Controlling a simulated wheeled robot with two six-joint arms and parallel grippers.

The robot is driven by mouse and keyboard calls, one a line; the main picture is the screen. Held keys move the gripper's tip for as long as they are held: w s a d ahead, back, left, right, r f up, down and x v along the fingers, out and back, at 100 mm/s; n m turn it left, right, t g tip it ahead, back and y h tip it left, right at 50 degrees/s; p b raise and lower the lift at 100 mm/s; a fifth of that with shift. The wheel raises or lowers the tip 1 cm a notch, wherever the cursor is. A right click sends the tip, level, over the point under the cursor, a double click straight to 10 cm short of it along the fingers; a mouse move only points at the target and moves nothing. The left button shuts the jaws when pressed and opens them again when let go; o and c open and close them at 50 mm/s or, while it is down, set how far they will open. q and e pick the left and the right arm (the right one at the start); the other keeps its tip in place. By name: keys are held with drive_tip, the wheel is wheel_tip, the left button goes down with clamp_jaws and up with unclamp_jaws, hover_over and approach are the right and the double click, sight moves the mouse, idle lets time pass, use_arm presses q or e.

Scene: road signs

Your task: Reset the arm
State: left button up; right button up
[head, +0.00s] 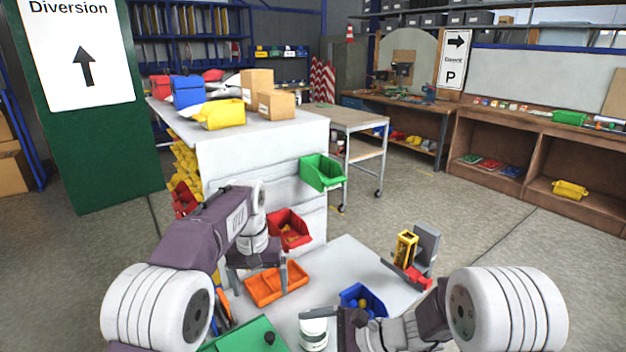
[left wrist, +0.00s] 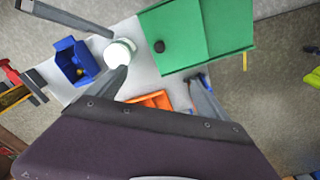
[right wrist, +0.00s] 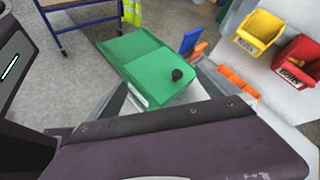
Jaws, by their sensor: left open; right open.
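My left arm reaches in from the left in the head view. My left gripper (head: 258,288) is open and empty above the small white table (head: 340,262), over the orange bin (head: 276,284). In the left wrist view its fingers (left wrist: 160,88) stand apart, with the orange bin partly hidden between them. My right arm comes in from the lower right. My right gripper (right wrist: 162,92) shows open in the right wrist view, with the green box (right wrist: 152,62) seen beyond and between its fingers. In the head view its fingertips are hard to make out.
A blue bin (head: 362,300), a white jar (head: 313,332) and a yellow-and-red tool (head: 405,250) stand on the small table. A red bin (head: 289,230) and a green bin (head: 321,172) hang on the white cabinet (head: 262,160). Open floor lies to the right.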

drive_tip(key=s+d+f+n+g+h, duration=0.35)
drive_tip(key=s+d+n+h, duration=0.35)
drive_tip(key=s, duration=0.5)
use_arm(q)
drive_tip(key=s+a+f, duration=0.2)
drive_tip(key=s+f, duration=0.5)
drive_tip(key=s, duration=0.3)
drive_tip(key=s+a+f, duration=0.3)
drive_tip(key=s+f, duration=0.4)
drive_tip(key=s, duration=0.4)
drive_tip(key=shift+a, duration=0.25)
use_arm(e)
drive_tip(key=d+f+n+t+h, duration=0.1)
drive_tip(key=d+n+h, duration=0.3)
drive_tip(key=d+n, duration=0.4)
drive_tip(key=shift+w+d+f+n+h, duration=0.3)
drive_tip(key=shift+d+f, duration=0.6)
drive_tip(key=shift+d, duration=0.95)
